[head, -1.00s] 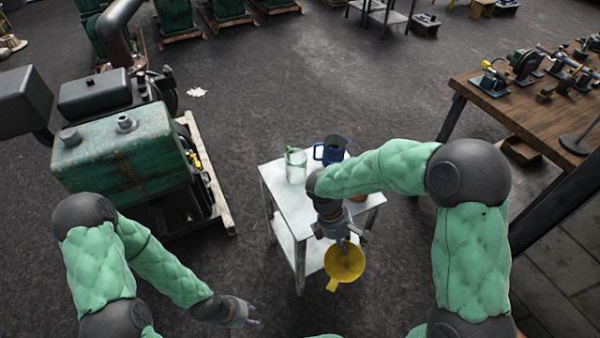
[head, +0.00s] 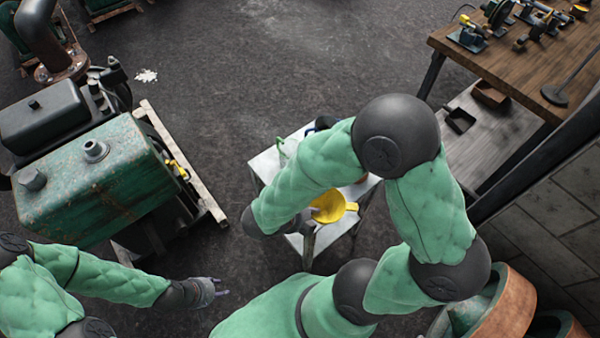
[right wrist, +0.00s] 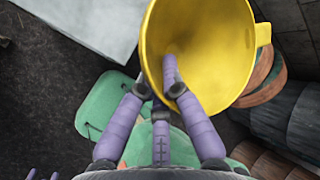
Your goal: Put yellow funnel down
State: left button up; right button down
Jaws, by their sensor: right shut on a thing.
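The yellow funnel (head: 331,207) is at the front edge of the small metal table (head: 268,166) in the head view, partly hidden behind my right forearm. In the right wrist view the yellow funnel (right wrist: 215,45) is large, its wide mouth facing the camera. My right gripper (right wrist: 172,88) is shut on the funnel's wall, with a finger inside the mouth. In the head view that gripper is mostly hidden by my arm. My left gripper (head: 218,290) is empty over the floor at the lower left; its finger gap is too small to judge.
A green jug (head: 281,148) and a blue jug (head: 325,123) on the small table are mostly hidden behind my right arm. A green engine (head: 95,180) on a pallet stands left. A wooden workbench (head: 520,75) stands right. Dark floor lies between.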

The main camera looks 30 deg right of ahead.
jog(key=w+d+f+b, duration=0.1)
jog(key=w+f+b, duration=0.2)
jog(key=w+f, duration=0.1)
jog(key=w+d+f+b, duration=0.1)
jog(key=w+f+b, duration=0.2)
jog(key=w+f, duration=0.1)
jog(key=w+d+f+b, duration=0.1)
jog(key=w+f+b, duration=0.2)
jog(key=w+f, duration=0.1)
jog(key=shift+w+d+f+b, duration=0.1)
jog(key=shift+w+f+b, duration=0.25)
jog(key=shift+w+f, duration=0.1)
jog(key=shift+r, duration=0.1)
jog(key=c, duration=1.4)
grip_release()
